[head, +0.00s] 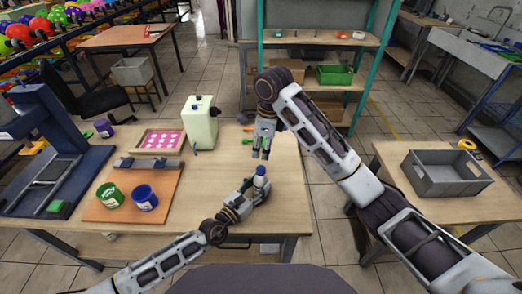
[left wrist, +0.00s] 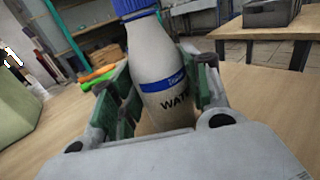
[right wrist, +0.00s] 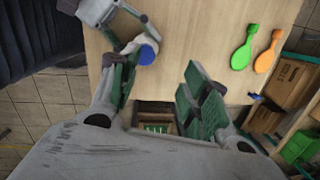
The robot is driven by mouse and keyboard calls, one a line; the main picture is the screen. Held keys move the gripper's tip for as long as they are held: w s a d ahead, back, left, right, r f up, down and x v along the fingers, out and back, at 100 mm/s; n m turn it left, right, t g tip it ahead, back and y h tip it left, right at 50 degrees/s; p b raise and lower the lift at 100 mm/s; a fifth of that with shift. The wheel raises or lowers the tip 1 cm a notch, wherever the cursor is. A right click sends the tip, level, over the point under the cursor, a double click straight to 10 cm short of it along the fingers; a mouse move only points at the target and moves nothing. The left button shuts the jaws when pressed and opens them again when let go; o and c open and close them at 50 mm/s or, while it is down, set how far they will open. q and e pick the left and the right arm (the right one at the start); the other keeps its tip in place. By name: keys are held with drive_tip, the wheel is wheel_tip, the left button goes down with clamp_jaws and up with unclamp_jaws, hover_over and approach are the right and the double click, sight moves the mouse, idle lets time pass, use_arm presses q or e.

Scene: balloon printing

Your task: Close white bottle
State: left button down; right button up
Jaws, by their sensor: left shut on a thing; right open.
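The white bottle (left wrist: 162,80) has a blue band and the letters "WAT" on its side. It leans slightly in the left wrist view, with a blue cap (left wrist: 133,6) at its top, cut by the frame edge. I cannot tell how tightly the cap sits. My left gripper (head: 260,187) is shut around the bottle near the table's front right. My right gripper (head: 261,154) is open and empty, pointing down, just behind the bottle in the head view. In the right wrist view, the cap (right wrist: 147,52) is close to the left finger, not between the fingers.
Green (right wrist: 243,48) and orange (right wrist: 268,52) spoon-shaped things lie on the wooden table (head: 215,180). A pale green canister (head: 200,125), a pink-dotted tray (head: 145,141) and green (head: 110,195) and blue (head: 145,197) jars stand to the left. A grey crate (head: 445,180) is on the right table.

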drive_tip(key=shift+w+d+r+n+t+h, duration=0.6)
drive_tip(key=shift+w+d+r+t+h, duration=1.1)
drive_tip(key=shift+r, duration=2.95)
drive_tip(key=s+a+f+n+g, duration=0.1)
drive_tip(key=f+n, duration=0.2)
drive_tip(key=n, duration=0.6)
drive_tip(key=s+a+f+n+g+y, duration=0.1)
drive_tip(key=s+f+n+g, duration=0.1)
drive_tip(key=n, duration=0.7)
drive_tip(key=s+a+f+n+g, duration=0.1)
drive_tip(key=f+n, duration=0.3)
drive_tip(key=n, duration=0.5)
drive_tip(key=shift+s+f+y, duration=0.2)
drive_tip(key=shift+s+y, duration=0.2)
drive_tip(key=shift+s, duration=0.1)
drive_tip(key=n, duration=0.4)
drive_tip(key=shift+s+a+n, duration=0.1)
drive_tip(key=shift+a+n, duration=0.25)
drive_tip(key=shift+n, duration=0.05)
drive_tip(key=n, duration=0.4)
drive_tip(key=shift+a+n, duration=0.1)
drive_tip(key=shift+n, duration=0.3)
